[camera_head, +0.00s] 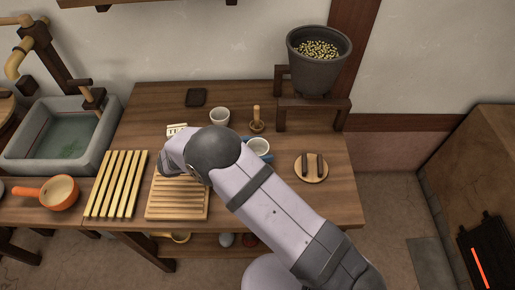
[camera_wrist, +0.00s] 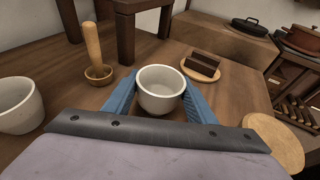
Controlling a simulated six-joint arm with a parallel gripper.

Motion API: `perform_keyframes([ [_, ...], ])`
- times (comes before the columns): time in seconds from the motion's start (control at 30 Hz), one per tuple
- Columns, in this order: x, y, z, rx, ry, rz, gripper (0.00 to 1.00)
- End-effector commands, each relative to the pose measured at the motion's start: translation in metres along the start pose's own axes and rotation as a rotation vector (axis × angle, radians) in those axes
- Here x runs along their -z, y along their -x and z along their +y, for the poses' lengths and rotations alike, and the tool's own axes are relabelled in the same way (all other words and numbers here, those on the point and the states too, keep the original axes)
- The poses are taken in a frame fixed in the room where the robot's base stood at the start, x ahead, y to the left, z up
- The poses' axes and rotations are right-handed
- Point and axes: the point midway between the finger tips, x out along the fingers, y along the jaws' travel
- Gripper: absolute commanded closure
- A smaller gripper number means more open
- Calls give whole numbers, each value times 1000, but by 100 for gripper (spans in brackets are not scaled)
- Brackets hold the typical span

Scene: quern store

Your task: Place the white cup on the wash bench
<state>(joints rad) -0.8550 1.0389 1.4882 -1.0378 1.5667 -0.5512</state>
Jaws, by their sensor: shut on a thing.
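The white cup (camera_head: 259,146) is a small round handleless cup, pale inside and out. It sits upright between the two blue fingers of my gripper (camera_head: 257,149) over the right half of the wooden bench (camera_head: 335,200). In the wrist view, my gripper (camera_wrist: 160,98) is shut on the cup (camera_wrist: 160,103), with one finger on each side. I cannot tell whether the cup's base touches the wood. My arm hides part of the bench. A second pale cup (camera_head: 219,116) stands farther back and left; it also shows in the wrist view (camera_wrist: 18,108).
A stone basin with water (camera_head: 60,150) is at the left. Slatted racks (camera_head: 117,184) (camera_head: 178,198) lie between it and my arm. A wooden pestle (camera_head: 256,120) stands behind the cup.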

Motion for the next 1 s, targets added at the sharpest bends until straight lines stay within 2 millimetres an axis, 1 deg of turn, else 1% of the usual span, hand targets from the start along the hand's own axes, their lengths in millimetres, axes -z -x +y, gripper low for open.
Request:
perform_keyframes([
  [0.2, 3, -1, 0, 0, 0, -1, 73],
  [0.23, 4, -1, 0, 0, 0, 0, 47],
  [0.27, 3, -1, 0, 0, 0, 0, 40],
  [0.3, 3, -1, 0, 0, 0, 0, 30],
  [0.57, 3, -1, 0, 0, 0, 0, 30],
  [0.73, -1, 1, 0, 0, 0, 0, 30],
  [0.87, 1, 14, 0, -1, -1, 0, 30],
  [1.0, 2, 36, 1, -3, -2, 1, 30],
])
